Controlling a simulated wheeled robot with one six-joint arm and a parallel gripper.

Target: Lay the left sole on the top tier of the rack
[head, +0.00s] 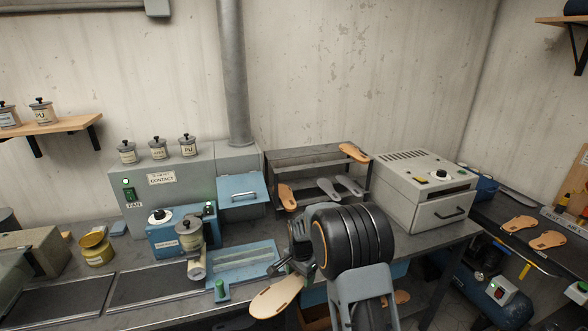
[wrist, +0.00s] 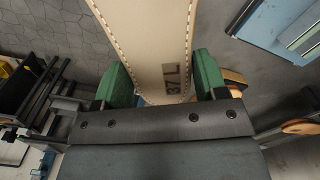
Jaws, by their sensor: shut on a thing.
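My gripper (head: 284,268) is shut on a cream sole (head: 276,298), held at the front of the bench. In the wrist view the sole (wrist: 150,35) runs between the green fingers of my gripper (wrist: 163,78); it has a stitched edge and a mark that reads 37 L. The dark rack (head: 310,150) stands at the back of the bench, behind and above my gripper. Its top tier carries a tan sole (head: 353,152) at the right end; the left part is bare. A tan sole (head: 287,197) and two grey soles (head: 328,188) are lower on the rack. My arm hides part of the rack's lower front.
A grey oven-like box (head: 422,195) stands right of the rack, and a blue lidded box (head: 243,192) is left of it. Tan sandals (head: 530,232) lie far right.

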